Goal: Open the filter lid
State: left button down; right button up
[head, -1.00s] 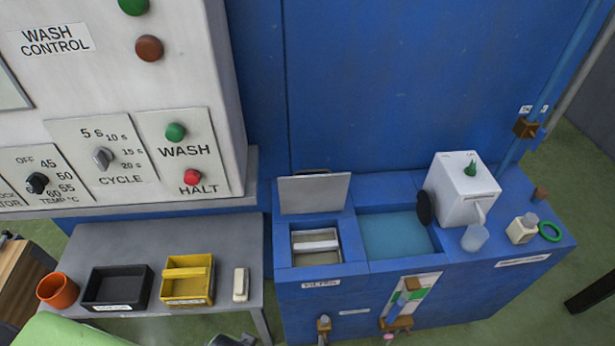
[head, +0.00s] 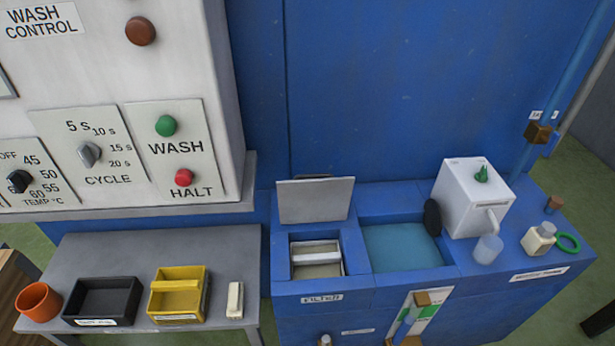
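The filter lid (head: 315,200) is a grey plate standing raised at the back of the filter opening, with a dark handle at its top edge. Below it the filter compartment (head: 317,272) is uncovered, and a pale filter insert (head: 316,254) shows inside. The label FILTER is on the blue front face under it. Neither of my grippers shows in the head view now.
A water basin (head: 400,246) lies right of the filter, beside a white box (head: 473,197) with a spout over a cup (head: 488,248). A grey side table (head: 150,252) holds an orange pot (head: 38,301), black tray (head: 103,301), yellow tray (head: 179,316) and white block (head: 234,299).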

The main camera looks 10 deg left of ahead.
aim_at(319, 199)
jog(key=i+l+u, duration=0.15)
jog(key=l, duration=0.15)
jog(key=i+l+u, duration=0.2)
jog(key=l+u, duration=0.15)
jog(key=l, duration=0.3)
jog(key=i+l+u, duration=0.2)
jog(key=l, duration=0.15)
